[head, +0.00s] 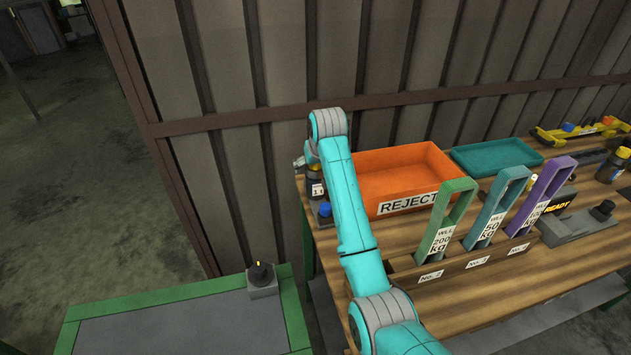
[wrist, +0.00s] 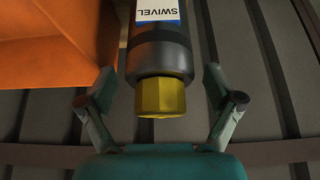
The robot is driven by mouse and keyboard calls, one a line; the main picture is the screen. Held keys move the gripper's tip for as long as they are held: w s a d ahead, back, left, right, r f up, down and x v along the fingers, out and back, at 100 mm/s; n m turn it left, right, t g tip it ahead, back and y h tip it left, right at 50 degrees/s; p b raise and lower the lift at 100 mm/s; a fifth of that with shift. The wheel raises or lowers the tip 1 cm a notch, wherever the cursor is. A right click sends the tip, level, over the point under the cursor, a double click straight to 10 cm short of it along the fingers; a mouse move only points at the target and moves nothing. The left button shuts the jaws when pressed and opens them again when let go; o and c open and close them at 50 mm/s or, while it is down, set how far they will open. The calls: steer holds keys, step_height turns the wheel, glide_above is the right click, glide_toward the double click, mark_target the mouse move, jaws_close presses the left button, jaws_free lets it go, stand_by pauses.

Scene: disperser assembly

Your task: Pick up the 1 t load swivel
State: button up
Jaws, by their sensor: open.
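The load swivel (wrist: 160,55) is a dark cylinder with a white and blue label reading "SWIVEL" and a yellow hexagonal end. In the wrist view its yellow end lies between the two fingers of my gripper (wrist: 158,82), with a visible gap on each side. My gripper is open and holds nothing. In the head view the swivel (head: 317,189) stands at the left end of the wooden bench, its label partly readable. My arm hides much of the gripper there.
The orange REJECT tray (head: 400,160) is right beside the swivel; its wall (wrist: 55,60) shows at left in the wrist view. Green, teal and purple upright frames (head: 490,212) stand in a wooden rack. The corrugated wall is behind.

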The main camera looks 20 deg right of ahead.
steer(key=shift+w+f, duration=0.2)
steer(key=shift+f, duration=0.2)
steer(key=c, duration=1.6)
steer(key=shift+r, duration=0.1)
jaws_close()
steer(key=shift+r, duration=0.1)
